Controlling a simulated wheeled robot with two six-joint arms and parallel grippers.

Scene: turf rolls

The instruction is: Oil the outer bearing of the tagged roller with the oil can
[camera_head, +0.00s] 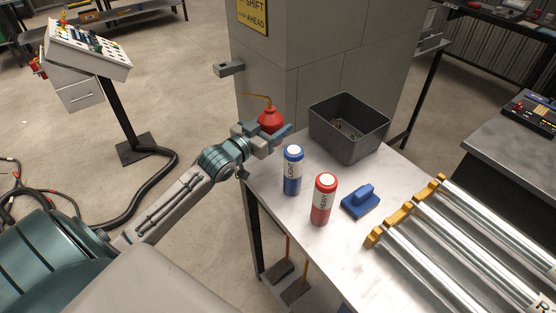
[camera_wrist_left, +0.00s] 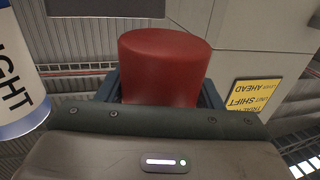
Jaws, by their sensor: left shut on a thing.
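The red oil can (camera_head: 270,119) with its thin brass spout is at the far left corner of the table. My left gripper (camera_head: 266,138) is shut on it; its red body (camera_wrist_left: 165,68) sits between the fingers in the left wrist view. I cannot tell whether its base touches the table. Three shiny rollers (camera_head: 462,242) lie at the right, with yellow bearing blocks (camera_head: 401,215) at their near-left ends. A white tag (camera_head: 542,305) with a partly cut-off letter shows at the lower right edge. My right gripper is not in view.
A blue LIGHT bottle (camera_head: 292,172) and a red HEAVY-looking bottle (camera_head: 323,200) stand between the can and rollers. A dark grey bin (camera_head: 347,143) stands behind. A grey pillar (camera_head: 325,50) rises behind the table.

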